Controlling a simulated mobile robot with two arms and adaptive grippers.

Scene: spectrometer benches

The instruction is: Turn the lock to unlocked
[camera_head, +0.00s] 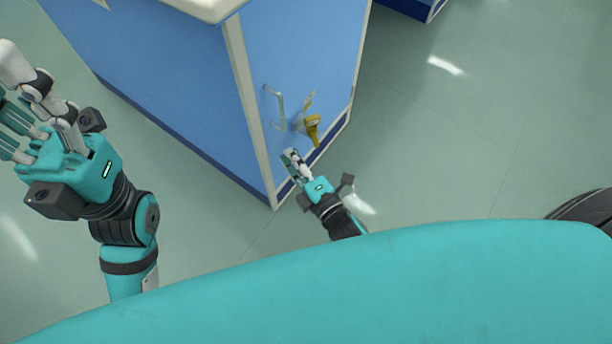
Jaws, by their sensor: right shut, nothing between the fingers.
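A yellow lock piece (312,128) sits on the blue side panel of the bench, low down near its front corner. A small yellow-and-white piece (308,101) shows just above it, and a pale metal handle (276,104) is to its left. My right gripper (291,157) is shut and empty, just below and left of the lock, and looks apart from it. My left gripper (20,130) is at the far left, well away from the bench, its fingers spread. Whether the lock is turned to locked or unlocked I cannot tell.
The blue bench (170,75) with pale edges and a white top (208,8) fills the upper middle. Another blue cabinet (410,6) stands at the top right. The green-grey floor (470,130) is clear to the right.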

